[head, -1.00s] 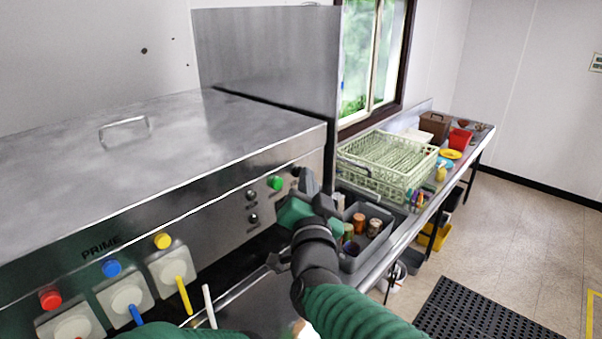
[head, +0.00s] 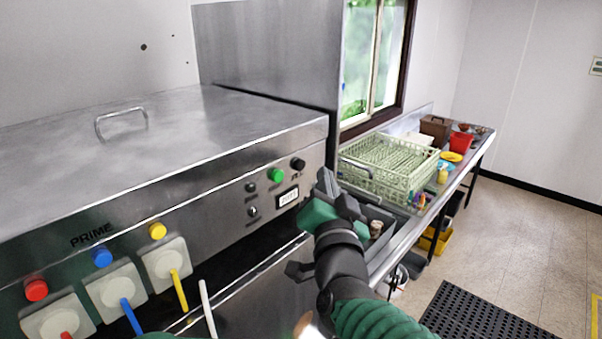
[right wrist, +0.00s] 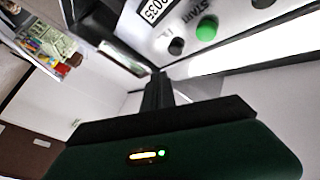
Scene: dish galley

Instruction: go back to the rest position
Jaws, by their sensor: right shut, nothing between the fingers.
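My right gripper (head: 327,184) is in the middle of the head view, in front of the right end of the steel machine's panel (head: 225,200). Its fingers are shut with nothing between them, and they point up and away. In the right wrist view the shut fingers (right wrist: 158,92) show dark at the centre, apart from the panel. The green button (head: 275,175) and a black knob (head: 298,164) are left of the fingertips; the green button also shows in the right wrist view (right wrist: 207,28). My left gripper is not in view.
A green dish rack (head: 390,160) stands on the counter to the right. A grey bin (head: 382,250) is partly hidden behind my right arm. Red (head: 36,290), blue (head: 102,257) and yellow (head: 157,231) buttons sit on the panel at left. A black mat (head: 480,315) lies on the floor.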

